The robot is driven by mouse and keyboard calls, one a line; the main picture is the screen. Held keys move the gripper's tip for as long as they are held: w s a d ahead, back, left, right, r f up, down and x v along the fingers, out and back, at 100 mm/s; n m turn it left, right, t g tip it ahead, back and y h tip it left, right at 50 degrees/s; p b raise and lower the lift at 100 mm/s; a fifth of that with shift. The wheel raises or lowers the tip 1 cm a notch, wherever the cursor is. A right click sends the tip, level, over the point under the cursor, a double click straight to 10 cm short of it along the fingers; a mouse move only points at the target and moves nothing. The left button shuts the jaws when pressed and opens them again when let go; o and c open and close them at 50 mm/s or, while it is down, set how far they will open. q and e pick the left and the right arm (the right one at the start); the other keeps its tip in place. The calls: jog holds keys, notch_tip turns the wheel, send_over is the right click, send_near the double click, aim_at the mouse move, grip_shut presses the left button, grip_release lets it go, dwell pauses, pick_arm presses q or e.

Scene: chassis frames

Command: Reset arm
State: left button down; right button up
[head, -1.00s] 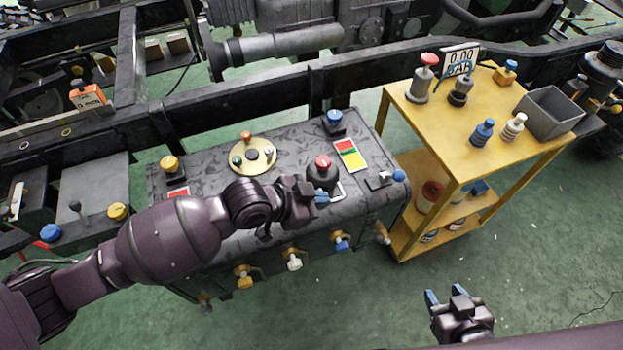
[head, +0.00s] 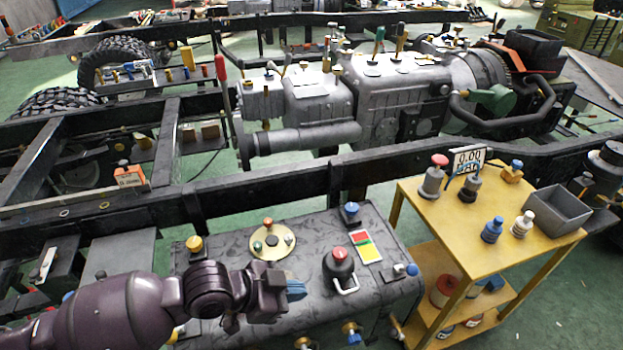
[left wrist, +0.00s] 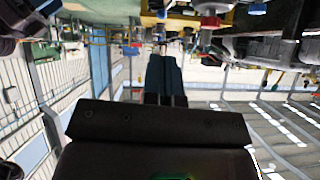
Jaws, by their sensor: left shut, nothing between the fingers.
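My left arm comes in from the lower left of the head view. Its gripper (head: 296,290) is over the dark workbench (head: 225,232), left of the black device with a red knob (head: 339,265). The gripper's blue fingers are together and hold nothing. The left wrist view also shows the closed fingers (left wrist: 164,75), with the surroundings upside down behind them. From these views I cannot tell how far the fingers are above the bench top. My right gripper is out of the head view.
A yellow cart (head: 440,215) with bottles, a pressure display (head: 468,160) and a grey bin (head: 558,210) stands right of the bench. A black chassis rail (head: 270,192) runs behind the bench, with a grey gearbox (head: 400,100) beyond. Green floor is free at the lower right.

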pick_arm(q)
jog(key=shift+w, duration=0.1)
jog(key=w+a+r+n+t, duration=0.1)
jog(key=w+r+t, duration=0.4)
jog(key=r, duration=0.1)
jog(key=a+f+n+t+y+p, duration=0.25)
jog(key=a+n+t, duration=0.2)
jog(key=a, duration=0.35)
jog(key=s+a+f+n+g+y, duration=0.1)
jog(key=s+a+f+n+y, duration=0.1)
jog(key=s+a+f, duration=0.2)
jog(key=s+a+f+n+y, duration=0.3)
jog(key=s+a+f, duration=0.1)
jog(key=s, duration=0.6)
jog(key=s+a+f+n+g+y, duration=0.1)
jog(key=s+a+f+n+y, duration=0.2)
jog(key=s+a+f, duration=0.2)
jog(key=shift+s+a+g+p, duration=0.35)
jog(key=shift+s+a, duration=0.25)
jog(key=shift+s, duration=0.35)
jog(key=shift+f, duration=0.1)
